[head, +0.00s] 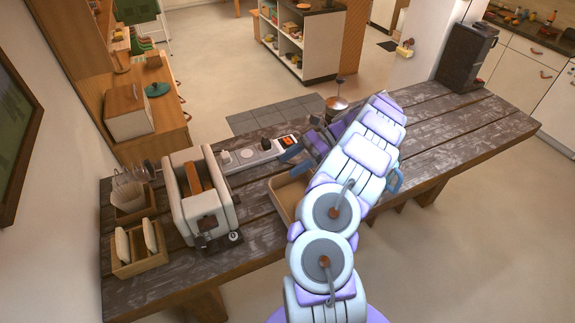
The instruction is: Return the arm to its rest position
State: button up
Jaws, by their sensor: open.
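My white and lavender arm rises from the bottom of the head view and reaches over the wooden table. My gripper (310,147) appears to be its purple and blue end, to the left of the upper arm links. It is open, and I see nothing held in it. The arm links partly hide the gripper, so its exact finger positions are unclear. A shallow tan tray (285,205) lies on the table below the arm, and the arm covers its right part.
The dark plank table (440,135) is clear on its right, up to a black machine (467,55). A cream toaster (218,208), a wooden rack (140,262) and a power strip (245,158) stand left of the arm. A metal pot (337,106) is behind it.

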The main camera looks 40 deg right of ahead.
dwell(0.6)
jog(key=s+a+r+n+g+h+b, duration=0.15)
jog(key=a+n, duration=0.25)
jog(key=a, duration=0.5)
jog(key=s+a+r+n+g+h+b, duration=0.1)
jog(key=a+r+n+g+b, duration=0.25)
jog(key=a, duration=0.45)
jog(key=s+a+r+n+g+h+b, duration=0.15)
jog(key=a+n, duration=0.25)
jog(key=a, duration=0.5)
jog(key=s+a+f+n+h+b, duration=0.35)
jog(key=s+a+n, duration=0.2)
jog(key=s, duration=0.45)
jog(key=s+d+f+n+h+b, duration=0.1)
jog(key=s+f+n+h+b, duration=0.3)
jog(key=s, duration=0.8)
notch_tip(320, 180, down, 3)
jog(key=shift+s+d+r+t+h, duration=0.2)
jog(key=shift+s+d+t+h, duration=0.25)
jog(key=shift+h, duration=0.3)
jog(key=shift+w+a, duration=0.1)
